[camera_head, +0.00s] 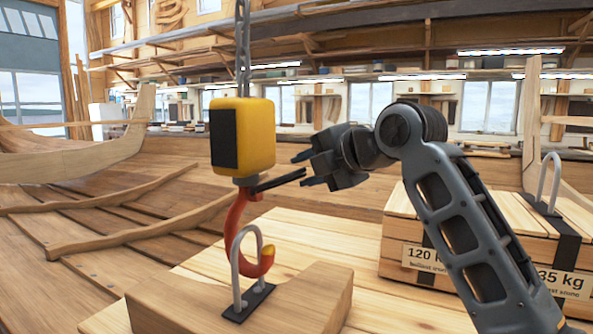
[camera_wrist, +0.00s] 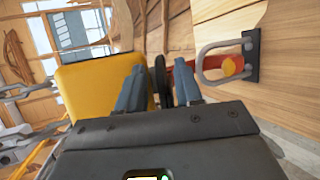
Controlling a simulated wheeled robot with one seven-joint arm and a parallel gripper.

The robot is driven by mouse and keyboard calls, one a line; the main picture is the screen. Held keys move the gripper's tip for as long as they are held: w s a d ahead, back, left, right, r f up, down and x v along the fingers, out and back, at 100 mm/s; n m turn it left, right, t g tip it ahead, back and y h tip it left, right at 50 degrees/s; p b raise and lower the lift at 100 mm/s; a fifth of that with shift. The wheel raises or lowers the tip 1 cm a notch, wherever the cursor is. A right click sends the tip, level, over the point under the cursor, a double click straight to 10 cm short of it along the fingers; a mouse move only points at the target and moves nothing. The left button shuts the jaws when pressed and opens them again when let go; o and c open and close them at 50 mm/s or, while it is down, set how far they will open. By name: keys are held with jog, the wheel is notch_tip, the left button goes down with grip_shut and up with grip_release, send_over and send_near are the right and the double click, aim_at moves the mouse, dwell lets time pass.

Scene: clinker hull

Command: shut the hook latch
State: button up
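A yellow hoist block (camera_head: 258,135) with a black side panel hangs above a red-orange hook (camera_head: 233,215) with a yellow tip. The hook's lower bend appears to pass through a grey lifting eye (camera_head: 236,262) on a wooden piece. The black latch bar (camera_head: 275,182) sticks out to the right from the top of the hook, away from its tip, so it stands open. My gripper (camera_head: 303,169) is at the latch's outer end. In the wrist view, my fingers (camera_wrist: 160,72) are apart with the dark latch (camera_wrist: 160,88) edge-on between them; contact is not clear.
A chain (camera_head: 243,50) holds the block from above. A wooden crate (camera_head: 400,235) with weight labels and its own grey eye (camera_head: 548,182) stands at the right. The curved wooden piece (camera_head: 175,300) bears the hooked eye. Hull planking (camera_head: 110,215) lies at the left.

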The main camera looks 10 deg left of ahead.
jog(key=shift+x, duration=1.8)
jog(key=shift+r, duration=0.1)
grip_shut()
